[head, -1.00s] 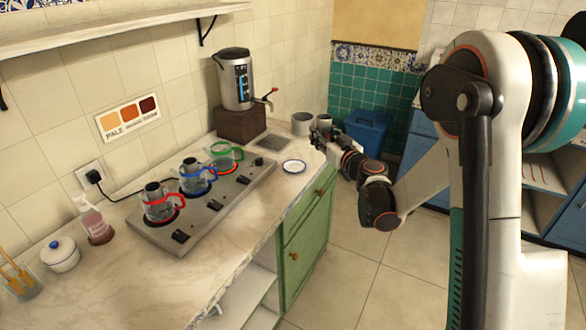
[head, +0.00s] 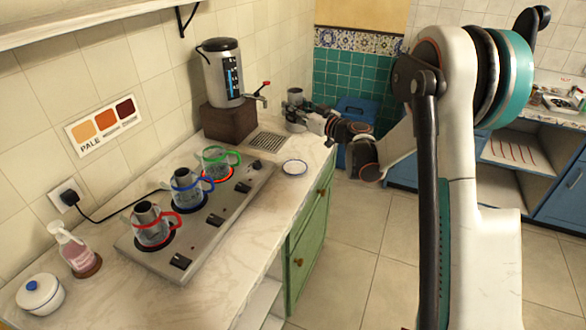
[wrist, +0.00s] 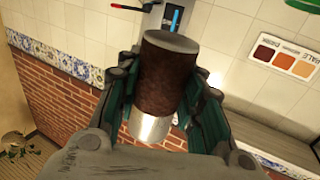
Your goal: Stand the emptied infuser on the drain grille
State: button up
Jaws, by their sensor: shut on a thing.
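My gripper (wrist: 165,105) is shut on the infuser (wrist: 168,85), a cylinder with a grey end, a dark brown middle and a shiny metal lower part in the wrist view. In the head view the infuser (head: 295,95) appears as a small grey cylinder at my gripper (head: 297,108), above the counter's far end. The drain grille (head: 268,141) is a dark slotted square set in the counter, in front of the samovar's tap. The infuser is apart from the grille, beyond it and to its right. Whether the infuser is empty inside cannot be seen.
The samovar (head: 222,75) stands on a brown block (head: 228,122) left of the grille, its tap reaching over it. A grey pot (head: 292,126) is partly hidden behind my gripper. A saucer (head: 294,168) lies nearer. Several glass pots stand on the hot plate (head: 205,235).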

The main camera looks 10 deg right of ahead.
notch_tip(320, 180, down, 20)
jog(key=b, duration=0.7)
jog(key=shift+r, duration=0.15)
jog(key=o, duration=1.1)
jog(key=shift+c, duration=0.2)
